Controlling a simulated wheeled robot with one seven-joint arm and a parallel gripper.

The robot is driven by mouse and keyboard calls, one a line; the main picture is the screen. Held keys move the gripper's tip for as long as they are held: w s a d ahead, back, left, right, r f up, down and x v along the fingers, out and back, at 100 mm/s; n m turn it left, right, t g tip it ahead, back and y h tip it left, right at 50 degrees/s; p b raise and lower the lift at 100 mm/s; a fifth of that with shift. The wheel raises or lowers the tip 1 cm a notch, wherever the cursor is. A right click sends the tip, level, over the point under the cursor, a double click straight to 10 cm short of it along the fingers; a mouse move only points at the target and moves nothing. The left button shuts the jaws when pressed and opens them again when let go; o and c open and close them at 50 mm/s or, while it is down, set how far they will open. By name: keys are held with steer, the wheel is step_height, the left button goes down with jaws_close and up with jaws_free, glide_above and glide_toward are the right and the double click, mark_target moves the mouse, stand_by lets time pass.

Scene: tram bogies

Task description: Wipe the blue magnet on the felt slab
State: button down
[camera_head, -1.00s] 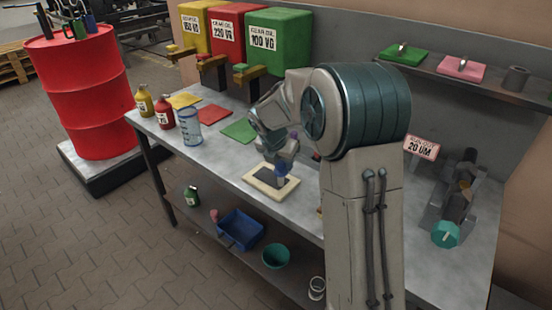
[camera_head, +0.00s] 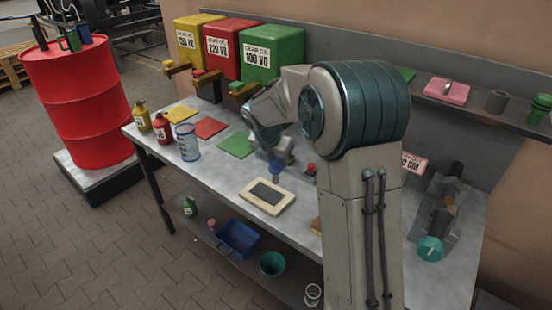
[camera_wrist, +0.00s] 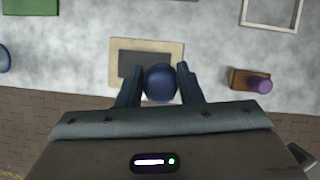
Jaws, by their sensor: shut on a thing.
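My gripper (camera_head: 276,160) is shut on the blue magnet (camera_head: 275,172), which also shows as a round blue knob between the two dark fingers in the wrist view (camera_wrist: 160,83). The felt slab (camera_head: 288,196) lies flat on the bench, a cream border around a dark grey pad. In the head view the magnet appears apart from the slab, above its far side. In the wrist view it overlaps the near border of the slab (camera_wrist: 175,48). The magnet's underside is hidden in the wrist view.
A brown block with a purple knob (camera_wrist: 260,84) sits right of the slab in the wrist view. A clear blue-marked beaker (camera_head: 188,143), bottles and coloured mats (camera_head: 237,145) stand left. A small red thing (camera_head: 311,170) is near my arm. Bare bench lies around the slab.

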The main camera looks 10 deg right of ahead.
step_height(320, 180, up, 8)
steer(key=p, duration=0.7)
steer(key=shift+r, duration=0.1)
stand_by(0.3)
